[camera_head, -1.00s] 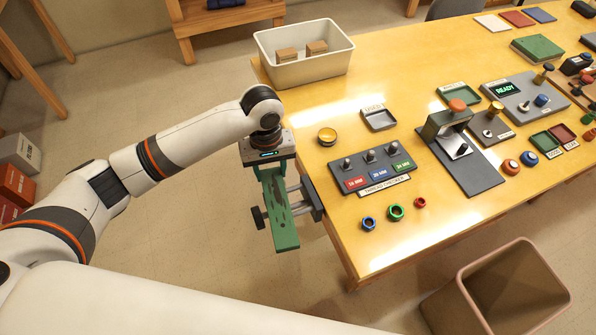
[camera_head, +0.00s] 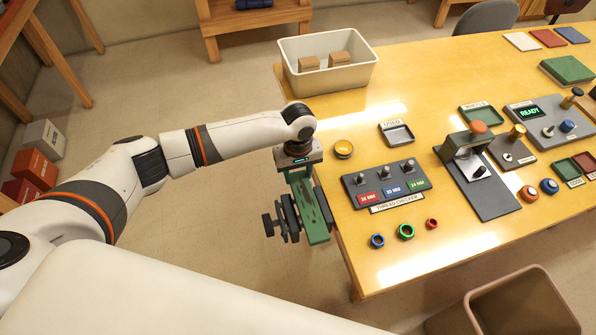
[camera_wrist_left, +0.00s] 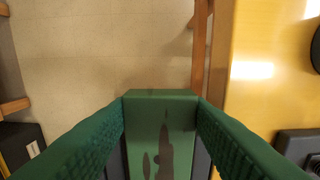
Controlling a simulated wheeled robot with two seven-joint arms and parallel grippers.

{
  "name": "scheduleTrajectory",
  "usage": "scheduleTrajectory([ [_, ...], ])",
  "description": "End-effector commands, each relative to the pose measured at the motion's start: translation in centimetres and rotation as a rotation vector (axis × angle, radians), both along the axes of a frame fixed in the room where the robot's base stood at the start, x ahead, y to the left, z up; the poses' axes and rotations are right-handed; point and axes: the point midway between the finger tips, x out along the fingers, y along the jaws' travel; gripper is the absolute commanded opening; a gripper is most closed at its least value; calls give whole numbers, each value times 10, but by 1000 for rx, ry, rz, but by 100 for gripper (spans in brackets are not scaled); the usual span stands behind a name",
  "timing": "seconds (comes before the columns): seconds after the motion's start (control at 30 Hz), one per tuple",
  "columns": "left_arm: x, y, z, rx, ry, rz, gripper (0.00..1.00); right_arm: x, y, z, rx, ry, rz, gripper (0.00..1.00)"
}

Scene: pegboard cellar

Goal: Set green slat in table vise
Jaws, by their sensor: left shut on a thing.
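The green slat (camera_head: 311,212), marked with dark blotches, hangs from my left gripper (camera_head: 299,172) beside the table's left edge. The gripper is shut on its upper end. In the left wrist view the slat (camera_wrist_left: 160,135) lies between the two green fingers. The dark grey table vise (camera_head: 287,214) sits at the table's left edge, its screw and handle to the left of the slat. The slat covers part of the vise, so I cannot tell whether it is between the jaws or above them. My right gripper is not in view.
A thread checker (camera_head: 386,184) stands on the table to the right of the vise, with small coloured rings in front. A brown waste bin (camera_head: 520,305) stands on the floor at the lower right.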

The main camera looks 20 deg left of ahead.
Motion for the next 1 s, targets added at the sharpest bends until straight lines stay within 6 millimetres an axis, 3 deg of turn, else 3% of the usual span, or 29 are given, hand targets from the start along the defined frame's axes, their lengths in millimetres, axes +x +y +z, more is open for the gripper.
scheduleTrajectory([
  [0.63,0,0,-12,-1,1,-1,20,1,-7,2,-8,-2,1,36],
  [0.67,0,0,-12,0,0,-1,48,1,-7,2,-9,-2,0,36],
  [0.77,0,0,-12,-1,-1,-1,64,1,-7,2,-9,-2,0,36],
  [1.0,0,0,-12,0,-1,-1,67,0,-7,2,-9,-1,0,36],
])
